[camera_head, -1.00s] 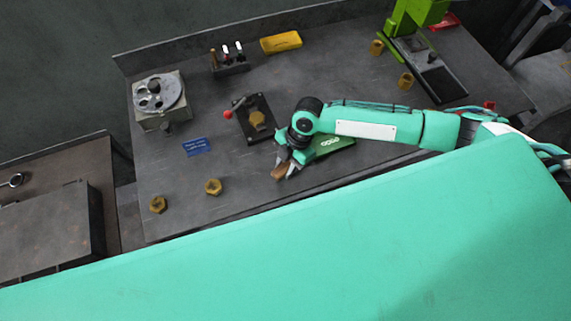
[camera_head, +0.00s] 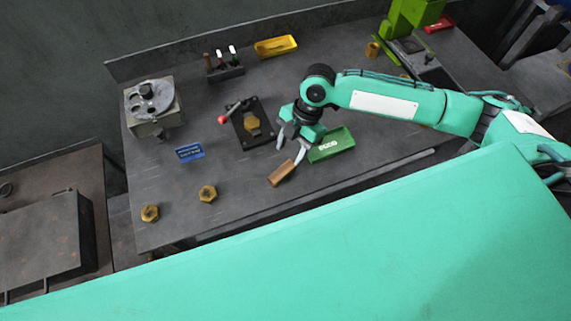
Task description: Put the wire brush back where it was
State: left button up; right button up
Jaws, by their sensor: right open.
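The wire brush (camera_head: 283,173), seen as a small brown wooden block, lies on the workbench near its front edge, just left of and in front of a green tray. Its bristles cannot be made out. My right gripper (camera_head: 291,146) is open and empty, with its two fingers spread apart behind and above the brush. The gripper appears clear of the brush. My left gripper is not in view.
The green tray (camera_head: 343,150) is close beside my right gripper. A clamp fixture with a red knob (camera_head: 222,119) stands left of it. Brass nuts (camera_head: 207,194) and a blue card (camera_head: 189,153) lie to the left. A yellow tray (camera_head: 289,43) is at the back.

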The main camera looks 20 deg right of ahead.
jog(key=v, duration=0.3)
jog(key=shift+r+b, duration=0.15)
jog(key=shift+b, duration=0.15)
